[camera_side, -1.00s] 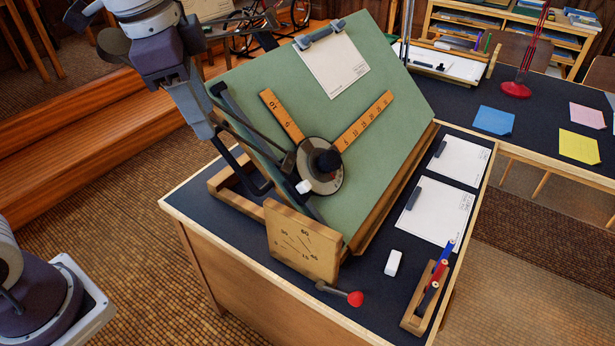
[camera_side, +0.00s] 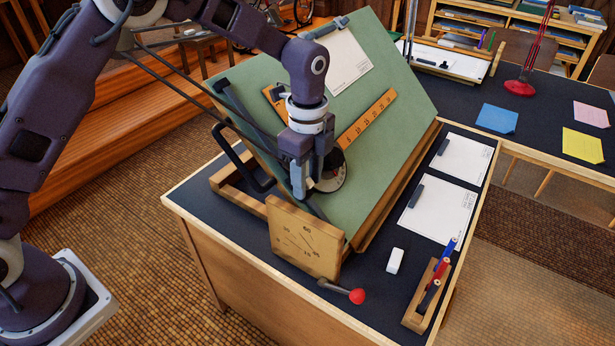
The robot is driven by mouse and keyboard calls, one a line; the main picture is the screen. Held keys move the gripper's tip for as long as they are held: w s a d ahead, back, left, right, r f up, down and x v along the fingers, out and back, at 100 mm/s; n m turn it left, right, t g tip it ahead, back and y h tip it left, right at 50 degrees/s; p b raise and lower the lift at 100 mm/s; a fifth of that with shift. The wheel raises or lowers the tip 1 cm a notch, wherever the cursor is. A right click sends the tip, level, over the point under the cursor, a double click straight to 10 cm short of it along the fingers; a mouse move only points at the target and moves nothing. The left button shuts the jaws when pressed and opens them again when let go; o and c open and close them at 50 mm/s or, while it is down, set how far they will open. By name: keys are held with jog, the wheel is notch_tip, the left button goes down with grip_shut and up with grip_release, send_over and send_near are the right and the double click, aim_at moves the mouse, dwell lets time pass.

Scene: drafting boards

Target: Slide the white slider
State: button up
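My gripper (camera_side: 309,182) points down over the lower left side of the round protractor head on the tilted green drafting board (camera_side: 395,75). It covers the spot where the small white slider sat at the head's lower left edge. A pale bit shows at the fingertips, but I cannot tell whether it is the slider or a finger. I also cannot tell whether the fingers touch or grip the slider. The head (camera_side: 333,178) shows only at its right edge. One orange ruler arm (camera_side: 366,120) runs up right from it; the other (camera_side: 272,97) is mostly covered.
A wooden angle plate (camera_side: 304,240) stands at the board's lower front edge. A red-knobbed lever (camera_side: 357,296), a white eraser (camera_side: 395,261) and a wooden pen holder (camera_side: 420,310) are on the dark desk (camera_side: 365,270). Paper sheets (camera_side: 436,208) lie to the right of the board.

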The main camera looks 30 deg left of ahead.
grip_shut()
jog(key=shift+r, duration=0.1)
dwell(1.2)
